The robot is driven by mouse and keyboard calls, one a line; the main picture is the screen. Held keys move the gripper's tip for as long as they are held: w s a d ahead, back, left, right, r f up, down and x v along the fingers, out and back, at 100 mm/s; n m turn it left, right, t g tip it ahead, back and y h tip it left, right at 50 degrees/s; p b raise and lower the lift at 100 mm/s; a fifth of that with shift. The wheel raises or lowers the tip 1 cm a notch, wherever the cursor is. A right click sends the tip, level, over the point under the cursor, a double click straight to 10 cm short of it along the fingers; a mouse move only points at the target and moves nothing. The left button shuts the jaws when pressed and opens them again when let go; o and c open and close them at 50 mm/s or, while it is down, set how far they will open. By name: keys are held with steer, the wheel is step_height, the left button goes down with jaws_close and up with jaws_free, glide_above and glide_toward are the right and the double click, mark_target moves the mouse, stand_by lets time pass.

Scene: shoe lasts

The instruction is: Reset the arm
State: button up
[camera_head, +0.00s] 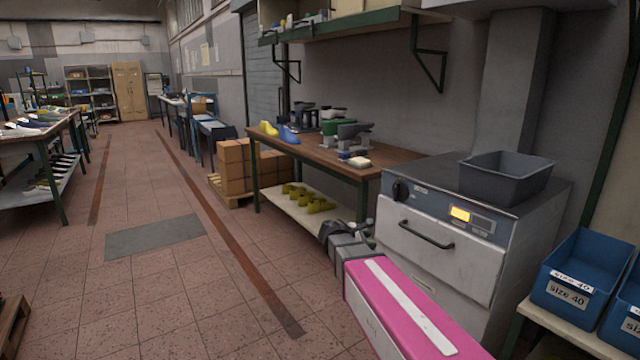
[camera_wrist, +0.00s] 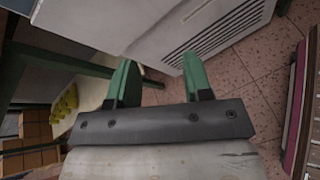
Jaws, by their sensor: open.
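My gripper (camera_wrist: 159,62) shows in the wrist view with its two green fingers apart and nothing between them. The fingers point towards the white side of a cabinet with a vent grille (camera_wrist: 215,28), and I see no contact. In the head view, a pink arm section with a white strip, which looks like mine, reaches in from the bottom edge in front of the white oven (camera_head: 440,240). The gripper's fingers are not clear in that view.
A grey bin (camera_head: 505,178) stands on the oven. Blue "size 40" boxes (camera_head: 575,275) are at the right. A wooden workbench (camera_head: 345,165) carries yellow and blue lasts, with yellow lasts (camera_head: 308,198) on its lower shelf.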

steer(key=s+d+f+m+g+y, duration=0.1)
steer(key=s+f+m+g+y, duration=0.2)
steer(key=s+f+m+y, duration=0.2)
steer(key=s+f+m+g+y, duration=0.3)
steer(key=s+f+m+y, duration=0.3)
steer(key=s+f+m, duration=0.4)
steer(key=s+m, duration=0.3)
steer(key=s, duration=0.2)
steer(key=shift+s+d+f+y, duration=0.15)
steer(key=shift+s+d+y, duration=0.05)
steer(key=shift+d+y, duration=0.15)
